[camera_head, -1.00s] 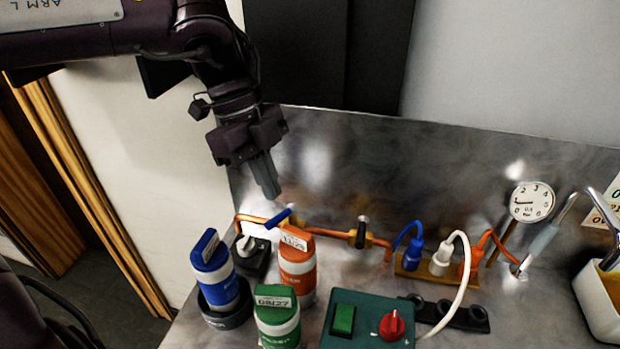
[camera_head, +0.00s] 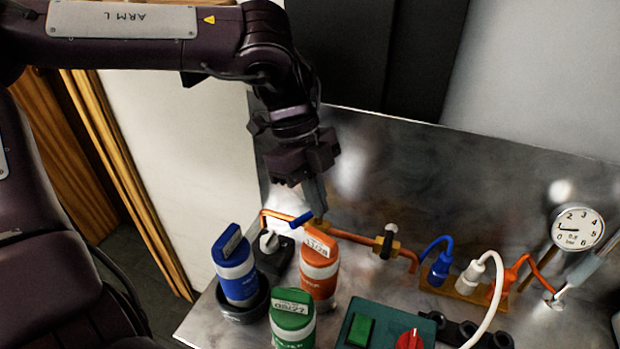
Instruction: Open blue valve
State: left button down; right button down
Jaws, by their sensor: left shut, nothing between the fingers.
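The blue valve handle (camera_head: 302,219) sits on the copper pipe (camera_head: 350,236) at the back left of the metal counter, slanted up to the right. My left gripper (camera_head: 318,208) is shut and empty. It points down, with its fingertips right beside the right end of the blue handle; I cannot tell whether they touch. The fingers partly cover the valve body. A second valve with a black handle (camera_head: 388,240) is farther right on the same pipe. My right gripper is not in view.
Blue (camera_head: 235,266), orange (camera_head: 319,268) and green (camera_head: 292,318) canisters stand in front of the pipe. A teal box (camera_head: 384,328) with a green switch and red knob is at the front. Coloured plugs (camera_head: 468,277) and a gauge (camera_head: 577,228) are to the right.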

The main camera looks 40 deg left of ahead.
aim_at(307, 213)
pick_arm(q)
jog(key=f, duration=0.2)
jog(key=a+f+p, duration=0.1)
jog(key=f, duration=0.1)
jog(key=shift+w+a+f, duration=0.15)
jog(key=shift+a+f, duration=0.05)
jog(key=shift+f, duration=0.1)
jog(key=shift+a+f+p, duration=0.2)
jog(key=shift+a+p, duration=0.15)
jog(key=shift+a, duration=0.15)
